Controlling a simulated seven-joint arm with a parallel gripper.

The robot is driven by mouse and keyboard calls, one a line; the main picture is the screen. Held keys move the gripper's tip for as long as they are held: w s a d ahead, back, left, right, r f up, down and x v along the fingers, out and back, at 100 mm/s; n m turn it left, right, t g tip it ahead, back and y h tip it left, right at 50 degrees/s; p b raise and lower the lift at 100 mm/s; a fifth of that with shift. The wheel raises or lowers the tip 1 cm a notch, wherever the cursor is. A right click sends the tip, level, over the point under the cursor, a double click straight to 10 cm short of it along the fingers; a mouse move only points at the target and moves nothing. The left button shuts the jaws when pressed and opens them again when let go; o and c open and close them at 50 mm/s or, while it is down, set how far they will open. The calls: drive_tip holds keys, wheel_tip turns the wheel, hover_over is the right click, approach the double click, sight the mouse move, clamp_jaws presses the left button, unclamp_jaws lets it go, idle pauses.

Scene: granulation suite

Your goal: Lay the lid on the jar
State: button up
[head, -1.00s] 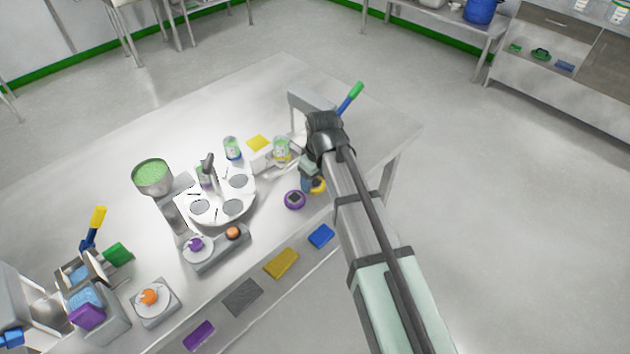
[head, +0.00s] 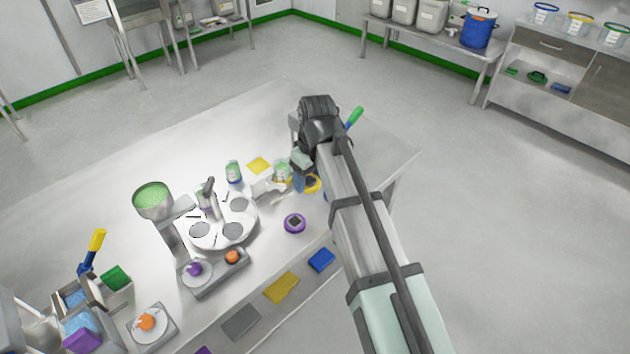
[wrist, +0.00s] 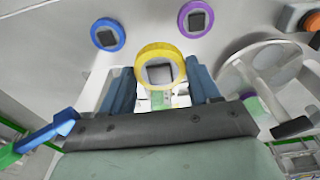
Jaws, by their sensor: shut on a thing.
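The yellow ring-shaped lid (wrist: 160,54) with a dark square knob is between the two blue-grey fingers of my gripper (wrist: 160,85) in the wrist view. My gripper is shut on it. In the head view the lid (head: 314,184) shows only in part, beside my gripper and arm. A clear jar with green contents (head: 282,171) stands on the table just left of the lid. The lid is apart from the jar's mouth in the picture; its height above the table is hard to tell. A second similar jar (head: 233,172) stands further left.
A purple lid (head: 294,223) lies on the table nearer the front; a blue lid (wrist: 107,34) shows in the wrist view. A white turntable (head: 222,220) stands left of the jars. A white item (head: 268,188) lies close to the near jar.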

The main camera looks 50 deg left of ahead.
drive_tip(key=w+a+r, duration=0.1)
drive_tip(key=a+r, duration=0.1)
drive_tip(key=a, duration=0.5)
drive_tip(key=w+a+r, duration=0.1)
drive_tip(key=a+r, duration=0.1)
drive_tip(key=a, duration=0.4)
drive_tip(key=shift+s+a+f, duration=0.1)
drive_tip(key=shift+f, duration=1.1)
drive_tip(key=shift+a+f, duration=0.1)
drive_tip(key=shift+f, duration=1.05)
drive_tip(key=shift+f, duration=0.9)
idle(0.4)
drive_tip(key=o, duration=1.1)
drive_tip(key=shift+o, duration=0.7)
drive_tip(key=shift+r, duration=0.15)
wheel_tip(320, 180, up, 8)
idle(0.4)
